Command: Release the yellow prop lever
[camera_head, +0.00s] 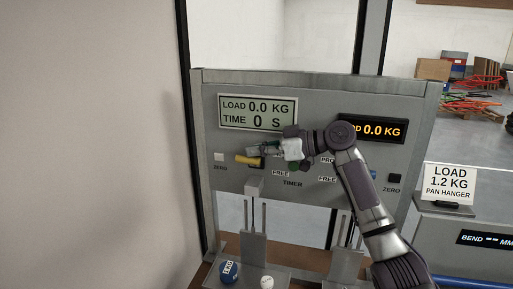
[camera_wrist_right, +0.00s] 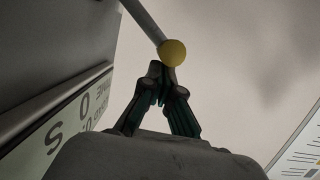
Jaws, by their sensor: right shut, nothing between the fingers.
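The yellow prop lever (camera_head: 246,160) juts from the grey panel just below the left display in the head view. In the right wrist view a grey rod ends in a yellow knob (camera_wrist_right: 172,53). My right gripper (camera_head: 254,149) reaches across the panel from the right. Its fingertips show in the wrist view (camera_wrist_right: 163,70), shut and empty. They are right beside the knob; I cannot tell whether they touch it. My left gripper is not in view.
The left display (camera_head: 257,112) reads load 0.0 KG, time 0 S. My right arm partly covers the orange display (camera_head: 384,130). A blue weight (camera_head: 229,270) stands below the panel. A pan hanger sign (camera_head: 449,184) is at right. The left side is a bare wall.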

